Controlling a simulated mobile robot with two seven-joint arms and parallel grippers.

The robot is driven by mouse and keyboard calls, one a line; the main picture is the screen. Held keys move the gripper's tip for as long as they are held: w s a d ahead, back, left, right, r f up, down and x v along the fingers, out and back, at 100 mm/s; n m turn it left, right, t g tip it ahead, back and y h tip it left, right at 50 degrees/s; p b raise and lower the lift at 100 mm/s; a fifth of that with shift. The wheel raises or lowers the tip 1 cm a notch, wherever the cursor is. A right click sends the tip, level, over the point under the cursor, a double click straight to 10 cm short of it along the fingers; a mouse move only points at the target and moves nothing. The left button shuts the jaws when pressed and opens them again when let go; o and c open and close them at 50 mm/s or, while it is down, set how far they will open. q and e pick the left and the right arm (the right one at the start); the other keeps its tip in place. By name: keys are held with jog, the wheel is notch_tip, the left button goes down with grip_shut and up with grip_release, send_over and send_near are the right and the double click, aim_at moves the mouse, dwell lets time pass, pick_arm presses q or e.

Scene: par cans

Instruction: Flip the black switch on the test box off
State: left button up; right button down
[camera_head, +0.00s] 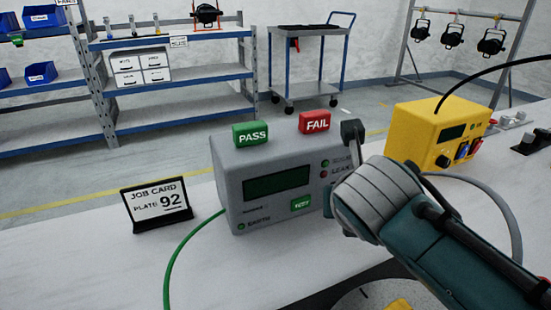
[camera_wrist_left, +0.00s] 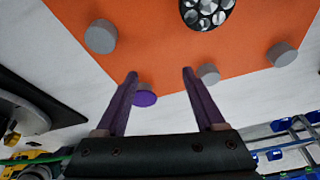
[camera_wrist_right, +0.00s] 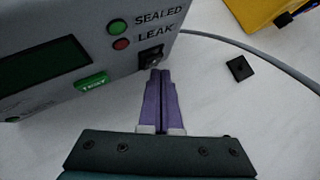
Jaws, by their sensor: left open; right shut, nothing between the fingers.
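The grey test box (camera_head: 270,155) stands on the white table with a dark screen, a green TEST button (camera_head: 301,203) and SEALED and LEAK lamps. Its black switch (camera_wrist_right: 151,54) is below the LEAK lamp in the right wrist view; my right arm hides it in the head view. I cannot tell which way the switch is set. My right gripper (camera_wrist_right: 160,73) is shut and empty, its fingertips right at the switch's lower edge; contact is not clear. My left gripper (camera_wrist_left: 160,74) is open and empty, over an orange surface (camera_wrist_left: 150,40) with grey pegs and a purple disc.
Green PASS (camera_head: 251,134) and red FAIL (camera_head: 314,121) blocks sit on the box. A job card (camera_head: 157,203) reading plate 92 stands left. A yellow box (camera_head: 430,128) is right, with cables. A small black block (camera_wrist_right: 240,67) lies on the table.

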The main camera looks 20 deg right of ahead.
pick_arm(q)
jog(key=shift+r+p, duration=0.75)
jog(key=shift+r, duration=0.15)
pick_arm(e)
jog(key=shift+s+r, duration=0.2)
jog(key=shift+s, duration=0.35)
pick_arm(q)
jog(key=shift+r, duration=0.1)
pick_arm(e)
jog(key=shift+s+f, duration=0.1)
jog(key=shift+s, duration=0.05)
pick_arm(q)
jog(key=shift+r+p, duration=0.4)
jog(key=shift+p, duration=0.1)
pick_arm(e)
jog(key=shift+s+d, duration=0.1)
jog(key=shift+s, duration=0.2)
jog(key=shift+s+d+r+p, duration=0.1)
jog(key=shift+s+r+p, duration=0.1)
jog(key=shift+s+p, duration=0.45)
jog(key=shift+s+r+p, duration=0.2)
jog(key=shift+s+p, duration=0.95)
jog(key=shift+s, duration=0.35)
pick_arm(q)
notch_tip(320, 180, up, 4)
jog(key=shift+d+f, duration=0.1)
jog(key=shift+f, duration=0.05)
